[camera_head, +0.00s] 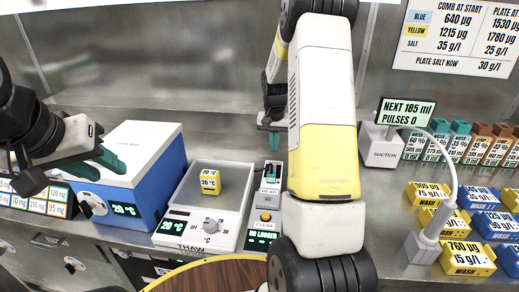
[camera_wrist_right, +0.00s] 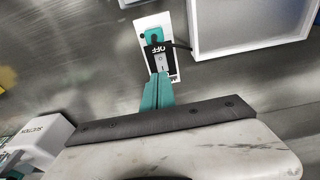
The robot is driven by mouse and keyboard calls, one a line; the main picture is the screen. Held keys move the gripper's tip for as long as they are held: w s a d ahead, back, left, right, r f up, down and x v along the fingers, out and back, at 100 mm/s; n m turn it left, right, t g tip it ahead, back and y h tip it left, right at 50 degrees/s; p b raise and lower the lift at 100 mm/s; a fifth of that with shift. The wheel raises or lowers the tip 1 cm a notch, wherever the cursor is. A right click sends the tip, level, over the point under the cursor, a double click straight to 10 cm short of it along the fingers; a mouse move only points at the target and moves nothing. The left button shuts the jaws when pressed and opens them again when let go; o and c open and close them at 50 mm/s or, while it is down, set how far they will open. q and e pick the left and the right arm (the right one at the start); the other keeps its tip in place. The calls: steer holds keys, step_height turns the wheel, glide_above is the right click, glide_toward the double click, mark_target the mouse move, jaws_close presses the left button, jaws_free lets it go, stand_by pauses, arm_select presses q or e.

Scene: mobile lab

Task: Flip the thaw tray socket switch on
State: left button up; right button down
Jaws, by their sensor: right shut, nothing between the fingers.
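The thaw tray (camera_head: 205,200) is a white box with a dial and a yellow block on top. Its white edge also shows in the right wrist view (camera_wrist_right: 250,22). Beside it is a small white socket plate (camera_head: 271,173) with a rocker switch (camera_wrist_right: 161,63), a black OFF label, a teal plug and a dark cable. My right gripper (camera_head: 272,139) is shut and empty; its teal tips (camera_wrist_right: 158,80) are over the plate's end beside the switch. I cannot tell whether they touch. My left gripper (camera_head: 100,166) is open and empty by the blue box.
A blue box with a white lid (camera_head: 130,150) stands left of the thaw tray. A logger with an orange button (camera_head: 265,216) is in front of the socket. The suction unit (camera_head: 380,146) and yellow and blue wash blocks (camera_head: 465,257) are on the right.

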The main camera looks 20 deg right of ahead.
steer(key=shift+s+a+r, duration=0.15)
steer(key=shift+s+r, duration=0.05)
steer(key=shift+r, duration=0.95)
steer(key=shift+s+a+r, duration=0.1)
steer(key=shift+s+r, duration=0.1)
steer(key=shift+r, duration=0.9)
steer(key=m, duration=1.2)
steer(key=w+m, duration=0.1)
steer(key=m, duration=0.5)
steer(key=shift+d+t, duration=0.2)
steer(key=shift+t, duration=0.1)
steer(key=f, duration=0.4)
steer(key=w+f, duration=0.1)
steer(key=f, duration=0.4)
steer(key=w+d+f, duration=0.1)
steer(key=f, duration=0.3)
steer(key=shift+w+d+f, duration=0.1)
steer(key=shift+w+f, duration=0.15)
steer(key=shift+f, duration=0.05)
